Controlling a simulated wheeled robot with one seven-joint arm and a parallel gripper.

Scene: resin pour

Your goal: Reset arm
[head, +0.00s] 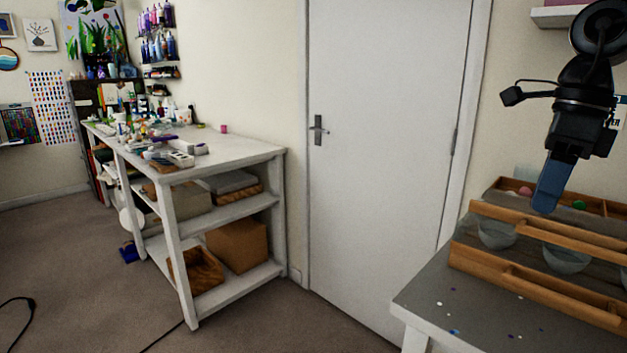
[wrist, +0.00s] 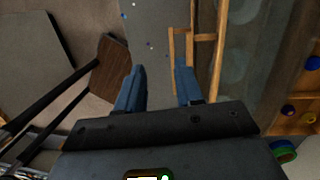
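My gripper (head: 549,190) hangs above the wooden tray at the right of the head view, its blue fingers pointing down. In the wrist view my gripper (wrist: 158,88) shows two blue fingers spread apart with a gap between them. Nothing is between the fingers, so it is open and empty. My arm reaches in from the upper right of the head view.
Under my gripper a wooden tray (head: 545,285) with glass bowls (head: 567,259) stands on a grey table (head: 440,290) with scattered coloured bits. A white workbench (head: 225,150) full of craft supplies stands left of a closed white door (head: 385,130). Carpeted floor lies between.

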